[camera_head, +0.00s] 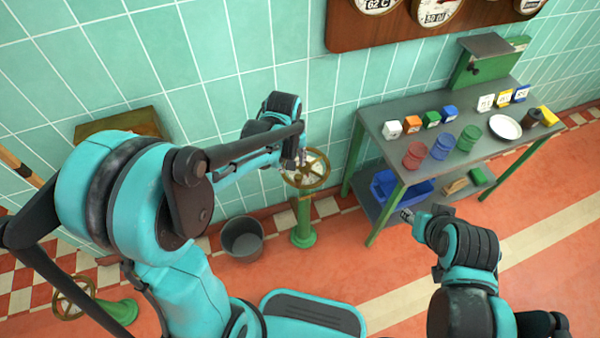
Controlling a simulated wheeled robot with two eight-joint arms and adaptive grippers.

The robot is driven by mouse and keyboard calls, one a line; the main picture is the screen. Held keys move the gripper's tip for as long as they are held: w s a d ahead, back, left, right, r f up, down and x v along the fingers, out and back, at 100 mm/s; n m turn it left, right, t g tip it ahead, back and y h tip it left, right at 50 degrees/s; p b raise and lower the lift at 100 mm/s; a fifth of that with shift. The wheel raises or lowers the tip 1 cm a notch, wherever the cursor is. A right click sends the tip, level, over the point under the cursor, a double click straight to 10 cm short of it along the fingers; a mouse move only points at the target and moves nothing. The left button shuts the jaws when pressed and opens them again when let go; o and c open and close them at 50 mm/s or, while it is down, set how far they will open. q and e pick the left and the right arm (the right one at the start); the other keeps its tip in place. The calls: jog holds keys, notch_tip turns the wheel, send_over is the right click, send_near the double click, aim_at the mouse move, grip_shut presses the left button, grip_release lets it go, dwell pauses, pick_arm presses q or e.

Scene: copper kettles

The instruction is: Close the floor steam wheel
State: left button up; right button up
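A brass-coloured steam wheel (312,182) sits on top of a green floor pedestal (303,225) near the tiled wall. My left gripper (302,160) is over the wheel's left side, close to its rim. I cannot tell whether it touches the wheel, and its fingers are too small and hidden to show their opening. A second brass wheel (74,298) on a green stand shows at the lower left, partly behind my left arm. My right gripper (405,214) is away from both wheels, in front of the workbench, and its opening is unclear.
A grey bucket (242,240) stands on the floor left of the pedestal. A metal workbench (385,124) on the right holds coloured blocks, cans and a white dish (505,127). A blue bin (400,188) is on its lower shelf. Gauges hang on the wall above.

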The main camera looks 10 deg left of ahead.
pick_arm(q)
jog(key=n+g, duration=0.2)
send_over(298, 176)
notch_tip(298, 176, down, 7)
jog(key=shift+r, duration=0.1)
notch_tip(298, 176, down, 8)
jog(key=b, duration=0.2)
jog(key=shift+b, duration=0.4)
pick_arm(e)
jog(key=x, duration=0.2)
jog(key=shift+f, duration=0.45)
pick_arm(q)
grip_shut()
